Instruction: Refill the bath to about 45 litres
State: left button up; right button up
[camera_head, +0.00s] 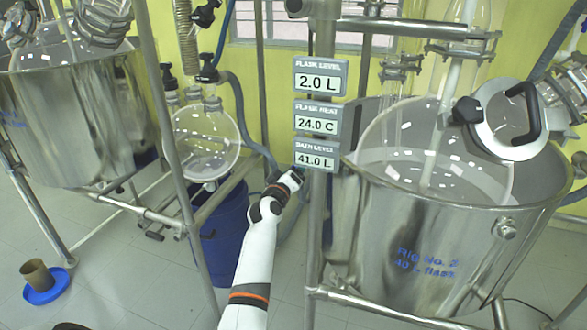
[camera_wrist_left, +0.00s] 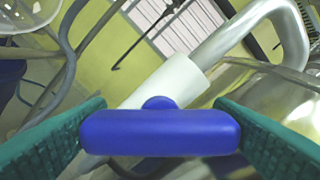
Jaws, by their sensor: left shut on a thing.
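The steel bath (camera_head: 405,250) marked "Rig No. 2" stands at the right, with a large glass flask (camera_head: 400,140) inside. The bath level display (camera_head: 315,156) reads 41.0 L. My left gripper (camera_head: 291,180) reaches up beside the frame post, left of the bath. In the left wrist view, its green finger pads are shut on a blue tap handle (camera_wrist_left: 160,133), which lies crosswise between them. Behind the handle are a white pipe section (camera_wrist_left: 170,82) and a bent metal pipe (camera_wrist_left: 250,30). The head view hides the handle behind the gripper. My right gripper is not in view.
Metal frame posts (camera_head: 318,240) and rails stand close to my left arm. A second steel bath (camera_head: 75,120) is at the left. A round flask (camera_head: 203,140) hangs above a blue bucket (camera_head: 222,225). A brown cup (camera_head: 37,275) stands on a blue dish on the floor.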

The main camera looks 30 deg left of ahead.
pick_arm(q)
jog(key=shift+n+p, duration=0.3)
jog(key=shift+n, duration=0.9)
jog(key=o, duration=1)
jog(key=v, duration=1.2)
jog(key=shift+b, duration=0.35)
